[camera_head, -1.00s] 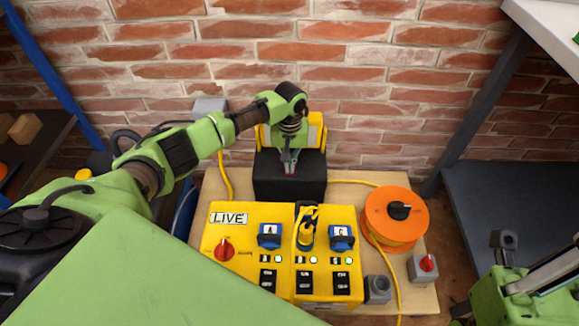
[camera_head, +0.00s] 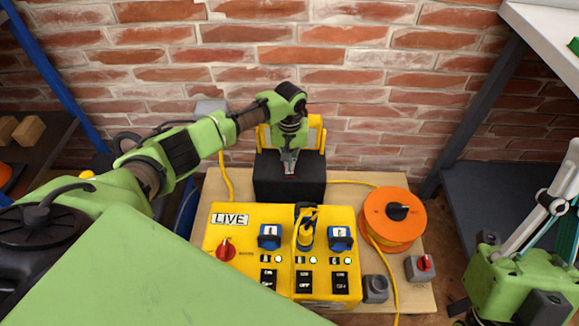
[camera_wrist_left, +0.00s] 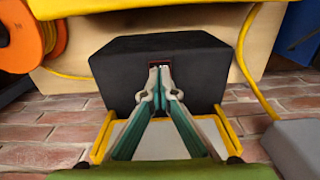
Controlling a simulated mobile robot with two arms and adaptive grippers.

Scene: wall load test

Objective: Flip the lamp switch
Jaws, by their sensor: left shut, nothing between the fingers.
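The lamp is a black box (camera_head: 265,182) with a yellow frame (camera_head: 318,136), standing against the brick wall. In the left wrist view, its black body (camera_wrist_left: 205,70) has a small recess with a dark red switch (camera_wrist_left: 160,61). My left gripper (camera_head: 289,170) points down at the top of the lamp. Its fingers (camera_wrist_left: 160,78) are shut and empty, with the tips right at the switch. They partly cover it, so contact and switch position cannot be told. My right gripper (camera_head: 560,215) is at the right edge, partly cut off, away from the lamp.
A yellow power box (camera_head: 235,270) marked LIVE, with a red knob (camera_head: 225,249), blue sockets and black switches, stands in front of the lamp. An orange cable reel (camera_head: 380,225) and a grey box with a red knob (camera_head: 420,268) are to its right on the wooden board (camera_head: 415,300).

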